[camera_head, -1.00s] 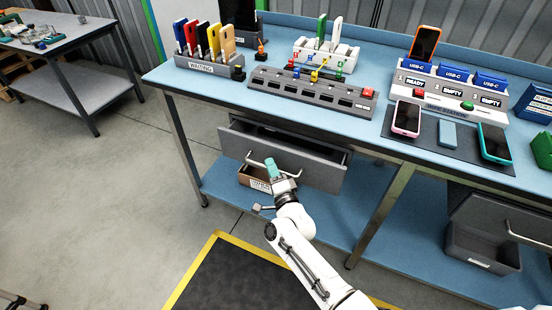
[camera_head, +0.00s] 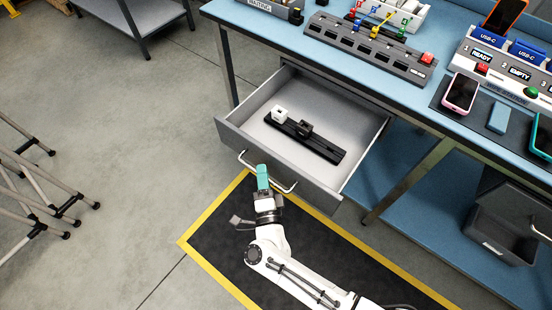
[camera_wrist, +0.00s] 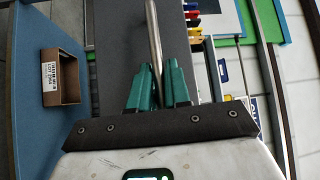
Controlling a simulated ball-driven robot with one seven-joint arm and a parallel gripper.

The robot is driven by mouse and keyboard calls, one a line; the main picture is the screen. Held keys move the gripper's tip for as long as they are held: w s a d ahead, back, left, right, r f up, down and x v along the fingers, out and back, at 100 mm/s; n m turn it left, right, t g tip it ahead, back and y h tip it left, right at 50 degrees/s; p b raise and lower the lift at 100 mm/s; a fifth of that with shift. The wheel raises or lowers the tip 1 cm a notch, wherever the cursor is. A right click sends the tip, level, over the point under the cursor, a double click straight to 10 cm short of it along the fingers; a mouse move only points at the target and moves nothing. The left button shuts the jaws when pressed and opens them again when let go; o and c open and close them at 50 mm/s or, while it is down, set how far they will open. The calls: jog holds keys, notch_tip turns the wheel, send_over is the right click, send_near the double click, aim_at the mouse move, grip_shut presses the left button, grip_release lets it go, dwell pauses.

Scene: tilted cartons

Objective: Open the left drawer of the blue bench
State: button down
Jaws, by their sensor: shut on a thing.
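The left drawer (camera_head: 230,140) of the blue bench (camera_head: 330,50) is pulled well out, and its light interior shows in the head view. A black rail-like part (camera_head: 318,141) with a white block (camera_head: 279,114) at its end lies inside. My gripper (camera_head: 262,178) is at the drawer's front, with its green fingers shut on the metal bar handle (camera_head: 286,188). In the wrist view the handle (camera_wrist: 154,40) runs between the two green fingertips (camera_wrist: 160,85), in front of the grey drawer face (camera_wrist: 123,50).
A cardboard box (camera_wrist: 60,77) is on the blue lower shelf. A bench leg (camera_head: 408,180) stands right of the drawer. A black mat with a yellow border (camera_head: 215,210) lies on the floor below. Folded metal legs (camera_head: 40,185) stand at left; the grey floor between is clear.

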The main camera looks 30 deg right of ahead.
jog(key=shift+s+a, duration=0.3)
jog(key=shift+a, duration=0.5)
jog(key=shift+s+a, duration=0.25)
jog(key=shift+a, duration=0.5)
jog(key=c, duration=1.2)
grip_release()
jog(key=b+v, duration=0.2)
jog(key=v, duration=0.8)
jog(key=shift+s+a, duration=0.25)
jog(key=shift+s, duration=0.1)
